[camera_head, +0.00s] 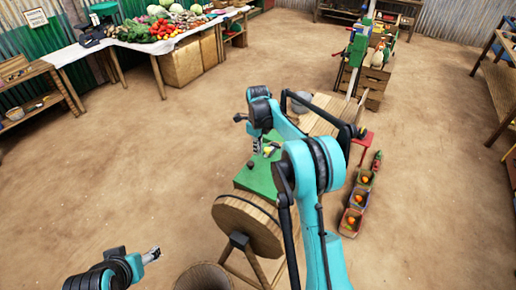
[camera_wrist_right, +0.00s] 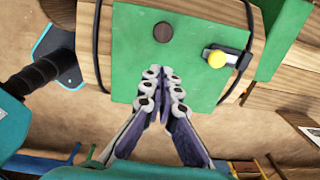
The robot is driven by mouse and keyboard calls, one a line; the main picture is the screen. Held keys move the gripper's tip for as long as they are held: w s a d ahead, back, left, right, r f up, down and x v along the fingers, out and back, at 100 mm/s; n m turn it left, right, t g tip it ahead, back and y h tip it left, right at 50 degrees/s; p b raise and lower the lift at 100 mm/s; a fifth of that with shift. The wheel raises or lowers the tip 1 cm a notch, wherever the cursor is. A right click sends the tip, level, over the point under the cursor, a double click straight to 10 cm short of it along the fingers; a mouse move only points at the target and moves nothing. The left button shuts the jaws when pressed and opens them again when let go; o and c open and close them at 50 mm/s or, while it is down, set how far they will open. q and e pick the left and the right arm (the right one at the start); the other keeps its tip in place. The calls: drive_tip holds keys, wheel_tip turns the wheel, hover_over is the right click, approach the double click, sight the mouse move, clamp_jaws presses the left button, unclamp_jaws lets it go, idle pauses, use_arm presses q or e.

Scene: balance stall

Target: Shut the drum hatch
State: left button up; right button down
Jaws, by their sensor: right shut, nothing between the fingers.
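The wooden drum (camera_head: 240,222) lies on its side on a stand, its round end facing the front. A green hatch panel (camera_head: 250,182) lies on its upper side; it fills much of the right wrist view (camera_wrist_right: 190,35). The panel bears a dark round knob (camera_wrist_right: 163,32) and a yellow-tipped latch (camera_wrist_right: 217,58). I cannot tell if the panel is fully seated. My right gripper (camera_head: 257,150) is shut and empty, over the panel; in the wrist view its tips (camera_wrist_right: 164,76) point below the knob. Contact is unclear. My left gripper (camera_head: 156,253) is far left of the drum, too small to read.
A round wooden tub (camera_head: 203,278) stands on the floor in front of the drum. Several small crates with produce (camera_head: 358,198) stand to its right. A wooden table (camera_head: 322,118) is behind. The dirt floor to the left is open.

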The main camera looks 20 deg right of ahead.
sight(249, 162)
drive_tip(key=w+a+f+b, duration=0.1)
drive_tip(key=f, duration=0.1)
drive_tip(key=w+a+f+b, duration=0.1)
drive_tip(key=f, duration=0.1)
drive_tip(key=w+a+f+b, duration=0.1)
drive_tip(key=f, duration=0.1)
drive_tip(key=shift+w+f, duration=0.25)
drive_tip(key=shift+f, duration=0.05)
drive_tip(key=shift+w+a+f+b, duration=0.2)
drive_tip(key=shift+f+b, duration=0.1)
drive_tip(key=shift+f, duration=0.35)
